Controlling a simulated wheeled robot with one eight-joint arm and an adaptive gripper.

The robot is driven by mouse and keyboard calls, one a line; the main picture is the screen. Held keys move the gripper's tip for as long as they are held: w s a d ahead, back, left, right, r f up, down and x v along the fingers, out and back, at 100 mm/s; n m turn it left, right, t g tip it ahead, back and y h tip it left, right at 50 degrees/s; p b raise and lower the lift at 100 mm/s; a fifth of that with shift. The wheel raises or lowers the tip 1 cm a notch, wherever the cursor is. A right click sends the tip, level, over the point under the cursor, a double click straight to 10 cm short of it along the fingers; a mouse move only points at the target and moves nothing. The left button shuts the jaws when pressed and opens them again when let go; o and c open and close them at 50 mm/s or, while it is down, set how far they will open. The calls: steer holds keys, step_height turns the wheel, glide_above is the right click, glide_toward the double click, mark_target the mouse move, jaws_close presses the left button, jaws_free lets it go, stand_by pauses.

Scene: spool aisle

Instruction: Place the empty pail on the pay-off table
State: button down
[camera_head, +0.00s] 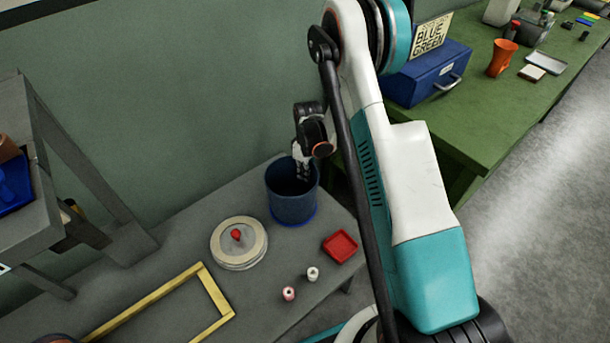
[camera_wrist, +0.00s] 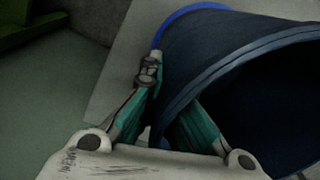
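The dark blue pail (camera_head: 291,203), with a brighter blue ring at its base, stands upright on the grey table (camera_head: 190,225) near its back right edge. My gripper (camera_head: 301,172) reaches down at the pail's far rim. In the wrist view the pail (camera_wrist: 215,55) fills the right side, its dark opening facing me. My gripper (camera_wrist: 168,95) straddles the wall there: one finger lies along the outside, the other goes inside the rim. The inner fingertip is hidden, so I cannot tell whether the fingers pinch the wall. No contents show in the dark interior.
On the grey table are a round cream lid-like disc with a red knob (camera_head: 239,243), a red tray (camera_head: 340,246), two small spools (camera_head: 313,274) and a yellow frame (camera_head: 210,290). The green table (camera_head: 500,110) at right holds a blue toolbox (camera_head: 428,75) and an orange cup (camera_head: 502,58).

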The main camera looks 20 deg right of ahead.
steer(key=shift+f, duration=0.1)
steer(key=c, duration=1.8)
jaws_free()
